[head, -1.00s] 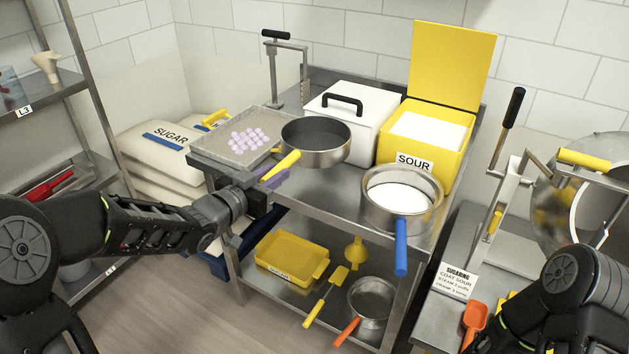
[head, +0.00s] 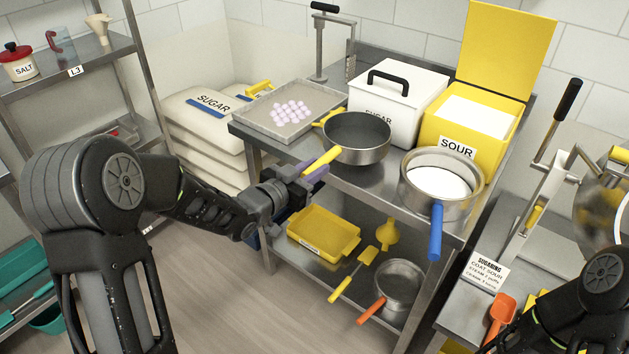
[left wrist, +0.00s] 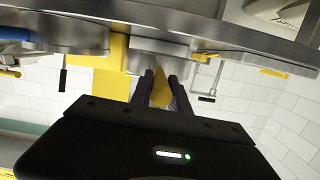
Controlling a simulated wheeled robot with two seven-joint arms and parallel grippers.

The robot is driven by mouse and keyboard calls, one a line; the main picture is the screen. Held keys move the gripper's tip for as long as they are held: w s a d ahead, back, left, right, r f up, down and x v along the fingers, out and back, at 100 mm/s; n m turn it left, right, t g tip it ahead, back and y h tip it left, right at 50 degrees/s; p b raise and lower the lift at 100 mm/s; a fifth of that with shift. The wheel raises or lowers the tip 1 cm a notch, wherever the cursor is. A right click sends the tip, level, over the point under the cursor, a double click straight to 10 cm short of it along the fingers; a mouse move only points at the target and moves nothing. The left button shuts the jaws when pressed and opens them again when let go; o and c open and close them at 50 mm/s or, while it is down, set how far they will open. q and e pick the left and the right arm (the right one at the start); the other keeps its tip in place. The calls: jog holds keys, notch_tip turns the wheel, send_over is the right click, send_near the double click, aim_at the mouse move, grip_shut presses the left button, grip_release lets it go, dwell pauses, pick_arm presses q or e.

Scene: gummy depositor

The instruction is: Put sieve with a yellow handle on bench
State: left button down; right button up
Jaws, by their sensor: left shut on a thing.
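The sieve with a yellow handle is a round metal pan (head: 360,150) at the middle of the steel bench (head: 290,150), between the tray and the blue-handled sieve. Its yellow handle (head: 322,160) points toward the front left. My left gripper (head: 312,176) is shut on this handle at the bench's front edge. In the left wrist view the yellow handle (left wrist: 160,90) lies between the two dark fingers. I cannot tell whether the pan's bottom touches the bench top. My right arm shows at the lower right, its gripper out of view.
A tray (head: 262,128) of lilac gummies is left of the pan. A white sugar bin (head: 405,112) and yellow sour bin (head: 475,150) stand behind. A blue-handled sieve (head: 408,185) with white powder is close on the right. The lower shelf holds a yellow tray (head: 325,235).

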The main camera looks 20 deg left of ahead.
pick_arm(q)
jog(key=shift+f, duration=1.9)
jog(key=shift+f, duration=0.2)
jog(key=c, duration=1.3)
grip_release()
jog(key=shift+o, duration=0.2)
jog(key=b+v, duration=0.1)
jog(key=v, duration=1.1)
jog(key=shift+r, duration=0.2)
jog(key=shift+f, duration=0.1)
